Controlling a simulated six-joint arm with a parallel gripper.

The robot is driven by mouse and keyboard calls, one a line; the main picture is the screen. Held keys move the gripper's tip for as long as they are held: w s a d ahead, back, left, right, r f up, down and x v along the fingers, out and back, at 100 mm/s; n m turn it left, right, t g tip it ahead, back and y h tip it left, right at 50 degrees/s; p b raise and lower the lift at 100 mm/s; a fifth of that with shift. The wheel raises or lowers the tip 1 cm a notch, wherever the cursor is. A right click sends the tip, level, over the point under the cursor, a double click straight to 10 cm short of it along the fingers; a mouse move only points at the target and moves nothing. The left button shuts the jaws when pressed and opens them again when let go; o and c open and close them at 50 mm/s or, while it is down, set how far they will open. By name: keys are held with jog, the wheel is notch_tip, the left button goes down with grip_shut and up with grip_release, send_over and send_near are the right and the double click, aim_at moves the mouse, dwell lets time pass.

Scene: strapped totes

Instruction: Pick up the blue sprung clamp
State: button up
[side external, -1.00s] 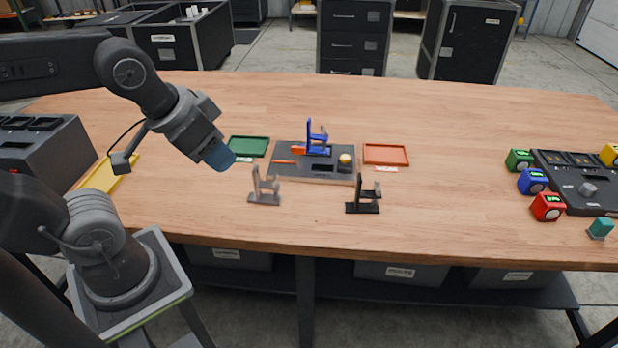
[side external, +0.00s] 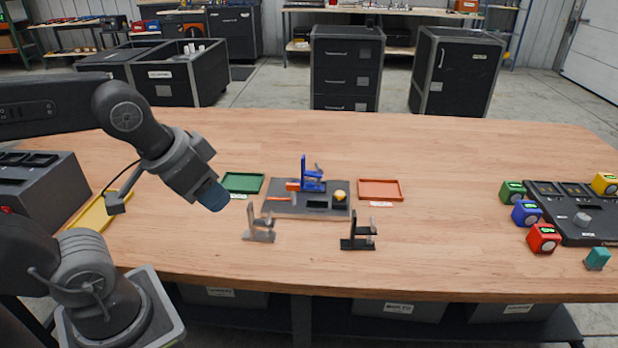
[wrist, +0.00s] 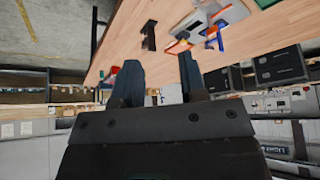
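The blue sprung clamp (side external: 312,182) stands upright on a dark grey board (side external: 275,204) near the middle of the table. In the wrist view a blue shape (wrist: 219,36), seemingly this clamp, shows at the top, beyond the fingers. My gripper (side external: 213,197) is in the air to the left of the board, apart from the clamp. In the wrist view its two fingers (wrist: 157,75) are spread with nothing between them, so it is open. A grey clamp (side external: 259,232) and a black clamp (side external: 358,240) stand on the table in front of the board.
A green tray (side external: 243,183) and an orange-red tray (side external: 380,190) flank the board. An orange tool and a yellow knob (side external: 340,195) are on the board. Coloured cubes and a dark panel (side external: 580,222) are at the right. The table between is clear.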

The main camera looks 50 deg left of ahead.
jog(key=n+g+y, duration=0.2)
jog(key=n+y, duration=0.1)
jog(key=n, duration=0.5)
send_over(303, 157)
jog(key=s+d, duration=0.3)
notch_tip(303, 157, down, 3)
jog(key=x, duration=0.8)
jog(key=shift+s+a+f, duration=0.1)
jog(key=shift+a+f, duration=0.05)
jog(key=shift+f, duration=0.15)
jog(key=shift+x, duration=2.55)
jog(key=shift+s+f, duration=0.1)
jog(key=shift+s, duration=0.15)
grip_shut()
